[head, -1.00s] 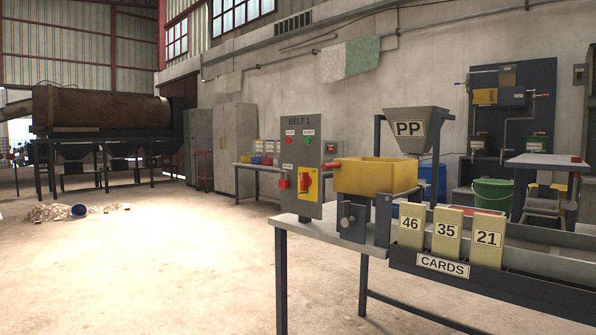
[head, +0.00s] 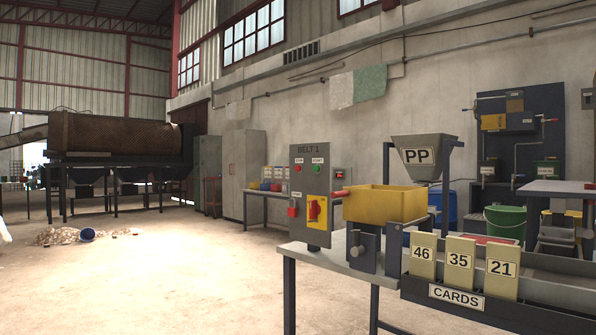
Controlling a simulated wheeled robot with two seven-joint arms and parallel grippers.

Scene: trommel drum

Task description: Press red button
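Lower down are a larger red button (head: 293,209) and a red rotary switch (head: 313,209) on a yellow plate. A red rocker-like part (head: 339,174) is at the panel's right side. Neither gripper is in view, and nothing touches the panel.
A yellow bin (head: 385,205) is right of the panel. The CARDS rack (head: 456,296) holds cards 46, 35 and 21. Open floor lies left of the table.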

